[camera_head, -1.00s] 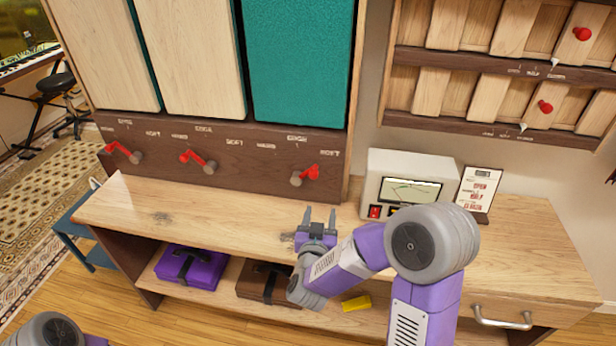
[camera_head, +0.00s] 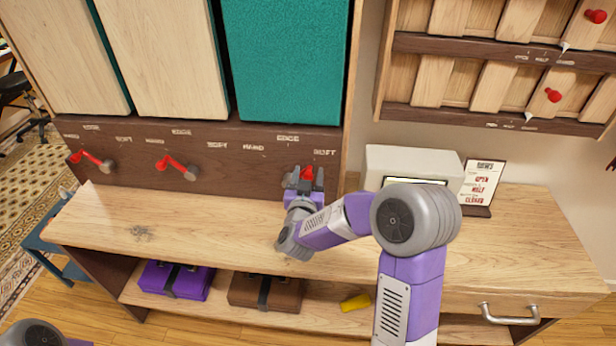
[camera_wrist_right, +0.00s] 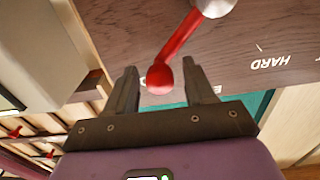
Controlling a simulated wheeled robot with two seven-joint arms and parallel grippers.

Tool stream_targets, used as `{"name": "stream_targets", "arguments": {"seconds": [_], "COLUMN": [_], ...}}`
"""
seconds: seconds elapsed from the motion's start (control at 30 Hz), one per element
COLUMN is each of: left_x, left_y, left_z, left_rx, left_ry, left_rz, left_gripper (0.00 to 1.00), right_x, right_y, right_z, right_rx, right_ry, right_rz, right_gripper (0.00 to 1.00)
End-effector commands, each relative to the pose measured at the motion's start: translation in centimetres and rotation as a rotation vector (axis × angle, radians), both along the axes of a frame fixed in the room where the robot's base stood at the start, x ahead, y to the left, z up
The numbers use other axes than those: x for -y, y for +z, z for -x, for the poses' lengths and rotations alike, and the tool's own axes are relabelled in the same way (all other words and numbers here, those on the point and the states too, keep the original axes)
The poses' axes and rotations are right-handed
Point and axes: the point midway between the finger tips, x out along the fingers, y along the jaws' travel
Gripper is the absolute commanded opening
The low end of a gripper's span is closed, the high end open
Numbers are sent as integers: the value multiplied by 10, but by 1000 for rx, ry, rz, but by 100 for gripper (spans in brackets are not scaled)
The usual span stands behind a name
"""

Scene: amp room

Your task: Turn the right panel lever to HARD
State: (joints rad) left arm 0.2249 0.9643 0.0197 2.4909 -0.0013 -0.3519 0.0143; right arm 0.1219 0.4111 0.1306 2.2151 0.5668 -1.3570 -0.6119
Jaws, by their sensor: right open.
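The right panel lever (camera_head: 308,172) is red and mounted on the dark wood board below the teal panel. In the wrist view its round red knob and arm (camera_wrist_right: 178,47) run up to a grey pivot (camera_wrist_right: 213,4). My right gripper (camera_head: 305,180) is open at the lever, hiding part of it. In the wrist view the knob lies between the open fingers (camera_wrist_right: 162,80), with gaps visible on both sides. The HARD label (camera_wrist_right: 270,62) is right of the pivot there; in the head view the label (camera_head: 253,148) is left of the lever. My left gripper is out of view.
Two other red levers (camera_head: 92,160) (camera_head: 177,167) are on the same board to the left. A white meter box (camera_head: 412,164) and a sign card (camera_head: 482,182) stand on the wooden bench (camera_head: 210,222) at right. Wall slats with red knobs (camera_head: 553,95) are at upper right.

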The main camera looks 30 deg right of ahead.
Motion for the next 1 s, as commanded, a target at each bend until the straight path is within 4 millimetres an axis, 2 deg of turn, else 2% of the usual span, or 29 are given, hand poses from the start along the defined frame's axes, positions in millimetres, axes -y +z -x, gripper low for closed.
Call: {"name": "stream_targets", "arguments": {"seconds": [0.2,0.23,0.57,1.0], "left_x": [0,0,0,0], "left_y": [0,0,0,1], "left_z": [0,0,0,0], "left_rx": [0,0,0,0], "left_ry": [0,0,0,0], "left_rz": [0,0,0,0], "left_gripper": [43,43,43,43], "right_x": [0,0,1,1], "right_y": [0,0,0,-1], "right_z": [0,0,0,-1], "right_rx": [0,0,-1,-9], "right_ry": [0,0,-2,-5], "right_rz": [0,0,0,5], "right_gripper": [54,51,0,0]}}
